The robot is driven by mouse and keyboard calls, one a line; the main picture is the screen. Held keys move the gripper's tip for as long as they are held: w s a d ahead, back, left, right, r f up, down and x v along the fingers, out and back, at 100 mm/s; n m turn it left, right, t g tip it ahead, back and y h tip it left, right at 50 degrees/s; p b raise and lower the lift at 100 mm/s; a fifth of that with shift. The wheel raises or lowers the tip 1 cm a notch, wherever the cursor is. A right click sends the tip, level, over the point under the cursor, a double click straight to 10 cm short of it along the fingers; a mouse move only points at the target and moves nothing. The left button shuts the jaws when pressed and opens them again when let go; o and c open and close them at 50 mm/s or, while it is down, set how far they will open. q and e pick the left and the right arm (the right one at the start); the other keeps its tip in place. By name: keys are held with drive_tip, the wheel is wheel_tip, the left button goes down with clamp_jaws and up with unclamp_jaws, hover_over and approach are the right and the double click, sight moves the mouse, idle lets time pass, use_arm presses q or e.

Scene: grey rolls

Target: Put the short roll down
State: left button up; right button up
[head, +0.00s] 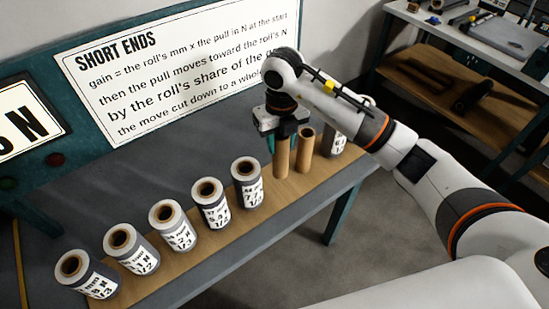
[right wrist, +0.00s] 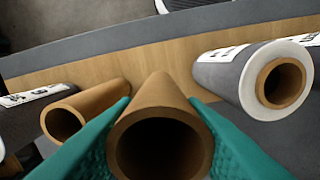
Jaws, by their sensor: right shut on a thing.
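My right gripper (head: 281,134) is shut on a bare brown roll (head: 282,160), an upright cardboard tube. In the right wrist view the green fingers (right wrist: 160,135) press on both sides of this roll (right wrist: 165,90), whose open end faces the camera. Its lower end is at or just above the wooden strip; I cannot tell whether it touches. A second bare brown roll (head: 305,150) stands upright just right of it, apart from it; it shows at left in the wrist view (right wrist: 88,102). My left gripper is not in view.
Several grey wrapped rolls with white labels stand in a row to the left, the nearest (head: 247,185) beside the held roll. Another labelled roll (head: 337,147) is partly behind my right arm. The wooden strip (head: 222,240) lies along the bench. A sign (head: 180,65) stands behind.

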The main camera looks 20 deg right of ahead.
sight(280, 153)
wheel_tip(280, 153, down, 4)
drive_tip(key=shift+f+p, duration=0.15)
drive_tip(key=shift+p, duration=0.25)
drive_tip(key=shift+f, duration=0.1)
drive_tip(key=shift+f, duration=0.15)
drive_tip(key=o, duration=1.2)
